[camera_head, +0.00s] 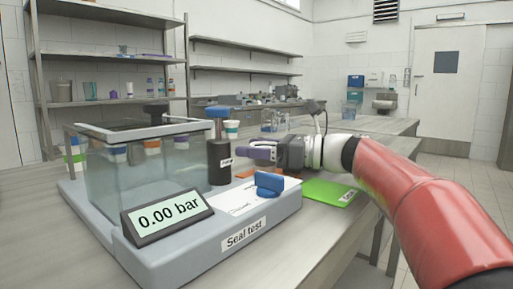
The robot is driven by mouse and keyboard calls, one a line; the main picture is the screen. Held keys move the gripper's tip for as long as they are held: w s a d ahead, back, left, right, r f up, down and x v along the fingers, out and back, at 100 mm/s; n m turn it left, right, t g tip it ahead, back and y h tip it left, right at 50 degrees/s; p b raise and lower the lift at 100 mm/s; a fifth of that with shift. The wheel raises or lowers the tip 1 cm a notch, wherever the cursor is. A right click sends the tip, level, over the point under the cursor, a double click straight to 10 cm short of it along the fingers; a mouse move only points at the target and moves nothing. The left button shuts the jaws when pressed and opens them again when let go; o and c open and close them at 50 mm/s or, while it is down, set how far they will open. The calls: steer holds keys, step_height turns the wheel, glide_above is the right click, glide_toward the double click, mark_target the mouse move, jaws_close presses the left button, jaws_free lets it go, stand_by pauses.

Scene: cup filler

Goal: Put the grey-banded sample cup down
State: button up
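My gripper (262,153) reaches in from the right and points left, in front of the black cylinder's right side. Its fingers show side-on and are small, so I cannot tell whether they are open or shut. I make out no cup between them. I cannot pick out a grey band for certain on any cup. Several banded cups show in or behind the glass tank (150,185), among them an orange-banded one (118,153). A teal-banded cup (231,129) stands behind the black cylinder.
The seal test base (205,235) carries the tank, a display (167,216) reading 0.00 bar, the black cylinder (221,163) and a blue valve handle (269,184). A green card (322,191) and an orange card (246,173) lie near my gripper. Shelves stand behind.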

steer(key=shift+o, duration=0.8)
steer(key=shift+d+r, duration=0.1)
steer(key=shift+r, duration=0.1)
steer(key=p+v, duration=0.1)
steer(key=v, duration=1.1)
